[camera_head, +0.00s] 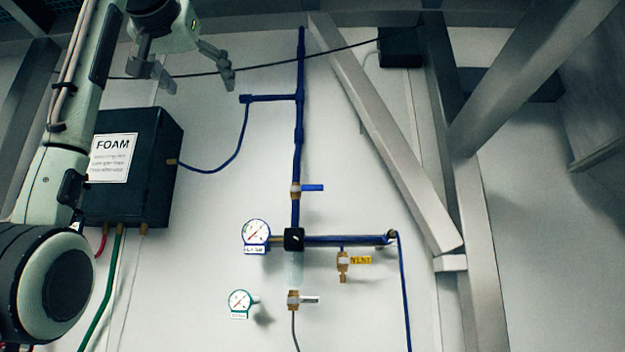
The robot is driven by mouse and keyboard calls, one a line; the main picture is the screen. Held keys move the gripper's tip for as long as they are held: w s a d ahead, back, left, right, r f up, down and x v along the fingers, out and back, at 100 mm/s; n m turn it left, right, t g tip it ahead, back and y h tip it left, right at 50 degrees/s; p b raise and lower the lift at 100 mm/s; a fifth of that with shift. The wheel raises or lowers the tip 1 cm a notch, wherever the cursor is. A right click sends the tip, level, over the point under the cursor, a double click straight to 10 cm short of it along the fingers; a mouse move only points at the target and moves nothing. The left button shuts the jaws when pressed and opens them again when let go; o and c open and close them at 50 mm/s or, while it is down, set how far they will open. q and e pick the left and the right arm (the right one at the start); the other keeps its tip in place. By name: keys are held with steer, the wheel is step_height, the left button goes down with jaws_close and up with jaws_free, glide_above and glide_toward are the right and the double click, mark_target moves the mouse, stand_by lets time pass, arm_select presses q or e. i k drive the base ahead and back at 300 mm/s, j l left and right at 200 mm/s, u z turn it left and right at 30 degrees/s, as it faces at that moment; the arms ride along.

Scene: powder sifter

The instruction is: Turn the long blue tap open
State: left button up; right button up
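A tap with a long blue handle (313,187) sits on the vertical blue pipe (298,130), just right of the picture's middle line of pipework. Its handle points to the right, crosswise to the pipe, and its brass body is at the handle's left end. My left gripper (195,78) is at the upper left, above the black FOAM box. Its fingers are spread apart with nothing between them. It is well up and to the left of the tap, not touching it. My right gripper is not in view.
A black box marked FOAM (150,165) is on the wall at left, with a blue hose to the pipe. Below the tap are two gauges (257,233), a yellow-tagged valve (343,261) and a white-handled valve (295,300). Grey metal beams (390,135) stand at right.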

mark_target(318, 186)
steer(key=i+l, duration=0.3)
steer(key=i, duration=0.15)
steer(key=i+l, duration=0.3)
steer(key=i, duration=0.15)
steer(key=i+l, duration=0.3)
steer(key=i, duration=0.1)
